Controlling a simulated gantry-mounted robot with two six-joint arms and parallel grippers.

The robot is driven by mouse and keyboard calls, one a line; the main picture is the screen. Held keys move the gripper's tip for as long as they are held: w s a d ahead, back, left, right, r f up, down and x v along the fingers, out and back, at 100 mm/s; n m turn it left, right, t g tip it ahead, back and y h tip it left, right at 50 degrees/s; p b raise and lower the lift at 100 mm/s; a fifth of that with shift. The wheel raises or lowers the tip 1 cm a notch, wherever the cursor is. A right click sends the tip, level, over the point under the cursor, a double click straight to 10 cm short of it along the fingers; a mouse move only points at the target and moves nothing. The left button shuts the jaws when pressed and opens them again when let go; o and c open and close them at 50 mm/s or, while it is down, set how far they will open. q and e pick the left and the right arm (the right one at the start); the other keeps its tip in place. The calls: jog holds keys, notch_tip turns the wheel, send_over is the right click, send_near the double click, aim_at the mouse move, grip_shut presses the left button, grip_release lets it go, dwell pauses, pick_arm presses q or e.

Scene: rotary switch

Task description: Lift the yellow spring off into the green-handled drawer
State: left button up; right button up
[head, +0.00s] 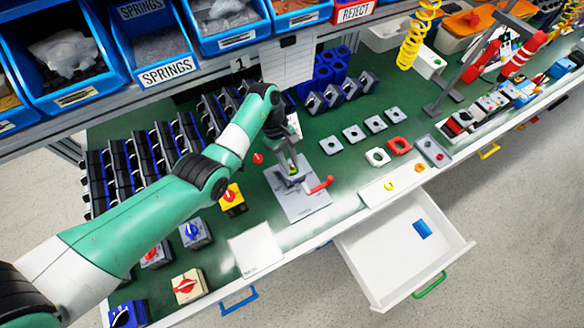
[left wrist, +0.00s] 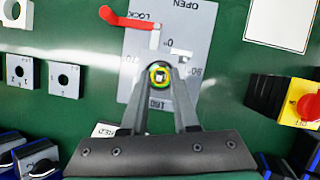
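A grey fixture plate (head: 300,203) with a red lever (head: 320,184) stands mid-bench. In the left wrist view the plate (left wrist: 196,30) carries OPEN and LOCK markings and an angle scale. A small yellow ring, seemingly the yellow spring (left wrist: 160,76), sits around a pale post on it. My left gripper (head: 291,169) is over the fixture. In the left wrist view its fingers (left wrist: 161,68) are apart, one on each side of the ring; contact is unclear. The green-handled drawer (head: 352,246) is pulled out at the front, with a blue piece (head: 422,229) inside. My right gripper is out of view.
A yellow-and-red switch (head: 232,198) stands left of the fixture. Labelled blue bins (head: 160,45) hang above the back. A large yellow coil (head: 413,45) hangs at right.

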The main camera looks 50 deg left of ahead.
pick_arm(q)
grip_shut()
jog(key=shift+r, duration=0.1)
jog(key=shift+r, duration=0.25)
jog(key=s+d+r+p, duration=0.2)
jog(key=s+r+p, duration=0.2)
jog(key=r+p, duration=0.55)
jog(key=s+d+r+p, duration=0.2)
jog(key=s+d+p, duration=0.3)
jog(key=s+p, duration=0.2)
jog(key=shift+s+d+r+p, duration=0.25)
jog(key=shift+s+r+p, duration=0.15)
jog(key=shift+p, duration=0.45)
notch_tip(320, 180, up, 9)
jog(key=p, duration=0.9)
jog(key=shift+f, duration=0.2)
